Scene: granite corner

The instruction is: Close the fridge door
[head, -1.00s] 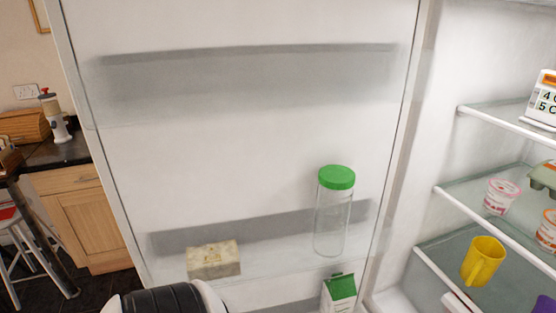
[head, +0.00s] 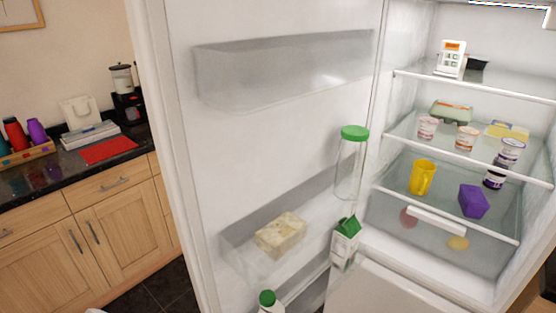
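The fridge door (head: 260,130) stands wide open in the head view, its inner side facing me. Its outer edge is at the left and its hinge side meets the fridge body near the middle right. Door shelves hold a glass jar with a green lid (head: 351,165), a pale block (head: 281,235), a green and white carton (head: 344,243) and a green-capped bottle (head: 269,301). The open fridge interior (head: 450,150) shows at the right, with food on glass shelves. Neither of my grippers is identifiable in view.
Inside the fridge are a yellow mug (head: 422,177), a purple container (head: 474,201) and several small tubs. Left of the door, a wooden cabinet (head: 130,225) carries a dark counter (head: 60,174). Dark floor (head: 160,291) shows between cabinet and door.

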